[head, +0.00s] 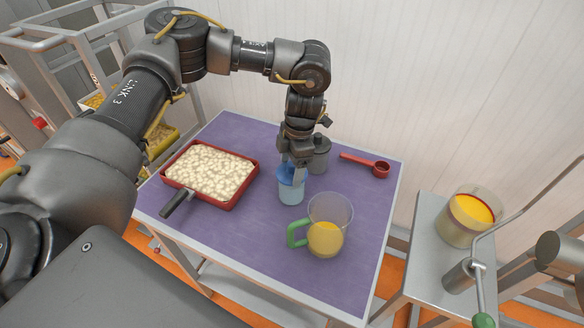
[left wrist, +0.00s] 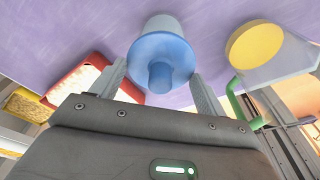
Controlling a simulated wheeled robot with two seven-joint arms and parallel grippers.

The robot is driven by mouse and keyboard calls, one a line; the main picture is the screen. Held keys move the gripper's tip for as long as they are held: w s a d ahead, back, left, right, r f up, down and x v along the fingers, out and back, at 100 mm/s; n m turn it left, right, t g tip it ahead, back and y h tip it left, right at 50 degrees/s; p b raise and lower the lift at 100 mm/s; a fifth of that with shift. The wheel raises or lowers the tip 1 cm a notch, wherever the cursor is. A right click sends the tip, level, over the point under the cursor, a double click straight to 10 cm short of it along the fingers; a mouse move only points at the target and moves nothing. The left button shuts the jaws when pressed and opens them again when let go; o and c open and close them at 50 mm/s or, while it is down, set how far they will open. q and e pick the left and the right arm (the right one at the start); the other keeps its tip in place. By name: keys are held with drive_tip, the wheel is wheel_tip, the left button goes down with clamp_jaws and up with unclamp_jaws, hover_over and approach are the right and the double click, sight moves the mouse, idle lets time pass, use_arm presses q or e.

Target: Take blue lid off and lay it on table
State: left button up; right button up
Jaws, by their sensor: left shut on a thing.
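The blue lid (head: 286,174) sits at the mouth of a pale blue cup-like jar (head: 291,193) that stands upright near the middle of the purple table (head: 235,246). In the left wrist view the lid (left wrist: 176,51) shows from above as a round disc with a knob, and the jar (left wrist: 161,23) shows beyond it. My left gripper (head: 294,164) reaches down from above and is shut on the blue lid, one finger on each side. I cannot tell whether the lid is fully seated or slightly raised. My right gripper is not in view.
A red tray (head: 226,199) of pale lumps with a dark handle lies left. A glass jug (head: 327,238) with yellow liquid and a green handle stands front right of the jar. A grey canister (head: 320,157) is behind, and a red scoop (head: 380,169) lies back right.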

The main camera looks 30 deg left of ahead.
use_arm(q)
drive_tip(key=shift+r, duration=0.25)
wheel_tip(320, 180, up, 2)
drive_tip(key=shift+r+b, duration=0.1)
drive_tip(key=shift+b, duration=0.7)
drive_tip(key=s+d+r+b, duration=0.4)
drive_tip(key=s+d+r, duration=0.4)
drive_tip(key=d+r, duration=0.3)
drive_tip(key=w+a+f+m+t, duration=0.1)
drive_tip(key=a+m, duration=0.3)
drive_tip(key=m, duration=0.8)
drive_tip(key=w+a+f+m+t, duration=0.2)
drive_tip(key=a+f+m, duration=0.2)
drive_tip(key=m, duration=0.8)
drive_tip(key=shift+h, duration=0.3)
drive_tip(key=shift+d+f, duration=0.1)
